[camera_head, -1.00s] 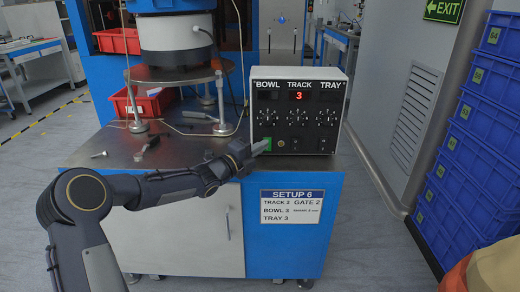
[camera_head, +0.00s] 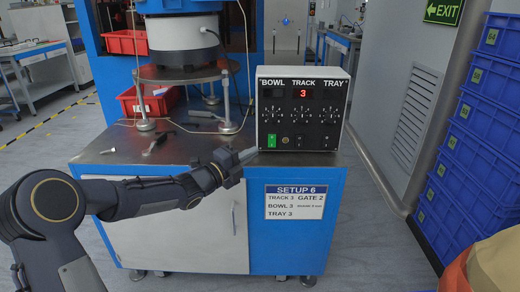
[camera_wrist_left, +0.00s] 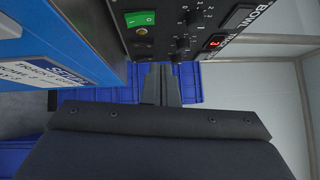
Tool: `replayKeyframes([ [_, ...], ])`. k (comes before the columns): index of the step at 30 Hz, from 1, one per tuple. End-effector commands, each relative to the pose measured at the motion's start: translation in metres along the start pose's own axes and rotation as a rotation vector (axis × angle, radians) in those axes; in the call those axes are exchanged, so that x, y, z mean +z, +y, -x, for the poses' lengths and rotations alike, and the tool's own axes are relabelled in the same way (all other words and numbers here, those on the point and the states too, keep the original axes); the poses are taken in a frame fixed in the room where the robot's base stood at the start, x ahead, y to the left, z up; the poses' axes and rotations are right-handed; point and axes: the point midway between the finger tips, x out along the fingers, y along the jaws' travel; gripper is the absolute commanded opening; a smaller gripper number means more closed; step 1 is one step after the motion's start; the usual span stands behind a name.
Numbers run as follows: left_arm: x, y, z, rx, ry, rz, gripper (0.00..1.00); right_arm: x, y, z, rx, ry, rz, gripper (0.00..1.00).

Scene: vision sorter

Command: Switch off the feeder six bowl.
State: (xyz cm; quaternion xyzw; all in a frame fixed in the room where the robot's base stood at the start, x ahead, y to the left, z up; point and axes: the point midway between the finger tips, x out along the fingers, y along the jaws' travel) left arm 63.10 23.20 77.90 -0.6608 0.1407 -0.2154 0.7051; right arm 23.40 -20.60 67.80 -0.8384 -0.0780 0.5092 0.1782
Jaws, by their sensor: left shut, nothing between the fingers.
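The control box (camera_head: 302,108), labelled BOWL, TRACK and TRAY, stands on the steel bench top. Only the TRACK display (camera_head: 303,93) is lit, with a red 3; the BOWL display (camera_head: 272,94) and the TRAY one look dark. A green rocker switch (camera_head: 271,141) sits at the box's lower left; it also shows in the left wrist view (camera_wrist_left: 140,18). My left gripper (camera_head: 248,154) is shut and empty, just left of and below the switch, apart from it. Its fingers (camera_wrist_left: 160,85) show below the box face in the wrist view. My right gripper is out of view.
The bowl feeder (camera_head: 183,35) stands on a round plate at the bench's back left. Small tools (camera_head: 158,143) lie on the bench. A SETUP 6 sign (camera_head: 295,202) is on the blue front. Stacked blue crates (camera_head: 468,135) stand at right, with open floor between.

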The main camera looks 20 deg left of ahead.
Motion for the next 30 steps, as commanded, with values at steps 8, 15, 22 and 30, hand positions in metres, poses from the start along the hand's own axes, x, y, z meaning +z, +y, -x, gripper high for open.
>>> replayKeyframes([
  [8,0.001,-0.006,0.034,0.001,-0.001,0.000,0.00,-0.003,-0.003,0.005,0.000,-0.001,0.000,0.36],
  [15,0.000,-0.005,0.037,0.001,0.000,0.001,0.00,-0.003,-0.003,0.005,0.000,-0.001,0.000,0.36],
  [22,0.000,-0.006,0.036,0.001,0.000,0.000,0.00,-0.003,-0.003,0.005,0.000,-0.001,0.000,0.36],
  [30,0.001,-0.016,0.051,0.124,-0.134,0.153,0.00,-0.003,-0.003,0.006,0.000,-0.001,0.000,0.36],
])
